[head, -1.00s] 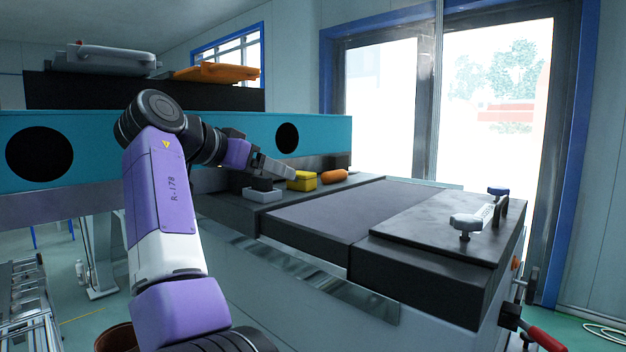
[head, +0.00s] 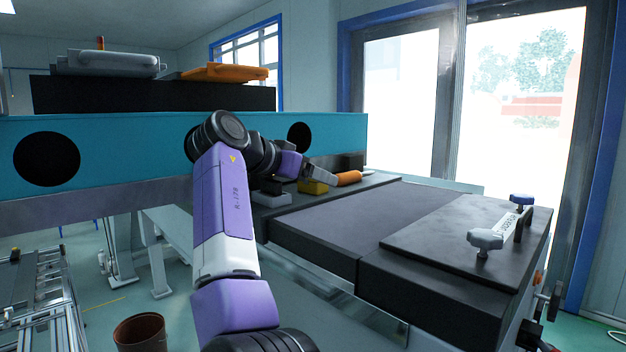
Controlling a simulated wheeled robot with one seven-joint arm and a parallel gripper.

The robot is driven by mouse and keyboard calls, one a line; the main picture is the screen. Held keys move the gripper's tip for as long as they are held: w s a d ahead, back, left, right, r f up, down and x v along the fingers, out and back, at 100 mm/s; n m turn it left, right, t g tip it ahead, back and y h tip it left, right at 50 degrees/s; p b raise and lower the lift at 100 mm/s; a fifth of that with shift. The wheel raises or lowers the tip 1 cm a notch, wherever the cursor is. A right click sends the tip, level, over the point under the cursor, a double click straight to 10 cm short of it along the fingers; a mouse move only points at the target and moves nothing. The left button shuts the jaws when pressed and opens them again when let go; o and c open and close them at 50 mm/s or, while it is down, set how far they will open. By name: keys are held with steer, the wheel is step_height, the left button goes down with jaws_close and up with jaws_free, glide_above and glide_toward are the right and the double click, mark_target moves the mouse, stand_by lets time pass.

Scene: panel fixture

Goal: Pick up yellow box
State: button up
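An orange rounded object (head: 348,178) lies just right of the box. The teal beam (head: 95,150) runs behind. A dark plate (head: 455,240) with clamp knobs (head: 485,239) stands at right; the middle bed (head: 345,225) is clear.

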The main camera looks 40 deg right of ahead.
steer(key=shift+w+d+f, duration=0.1)
steer(key=shift+d+f, duration=0.1)
steer(key=shift+d, duration=0.2)
steer(key=c, duration=1.5)
steer(key=shift+r, duration=0.1)
steer(key=shift+c, duration=0.2)
